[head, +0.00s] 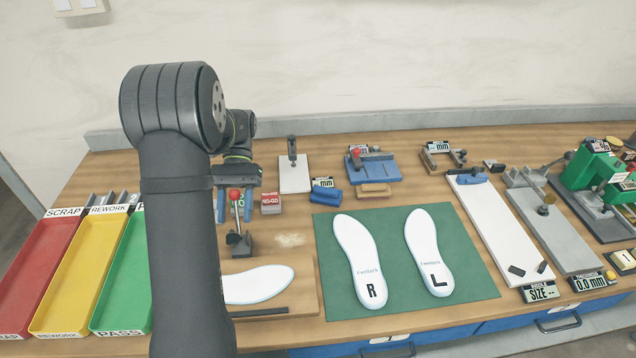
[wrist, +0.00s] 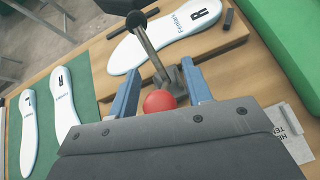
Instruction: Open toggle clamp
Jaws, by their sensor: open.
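The toggle clamp (head: 238,242) stands on the wooden fixture board, with its lever upright and a red ball knob (head: 235,194) on top. My gripper (head: 234,220) is over it, its two blue fingers open on either side of the lever. In the wrist view the red knob (wrist: 159,101) lies between the open fingers (wrist: 160,67), with a gap visible on both sides. The clamp's metal arm (wrist: 152,45) reaches over a white insole (wrist: 125,55) on the board. In the head view my arm hides part of this insole (head: 262,282).
Two insoles marked R (head: 358,265) and L (head: 428,250) lie on a green mat (head: 395,300) to the right. Red (head: 35,275), yellow (head: 80,275) and green trays stand at left. A red NO-GO block (head: 270,204) and blue block (head: 325,194) are near the clamp.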

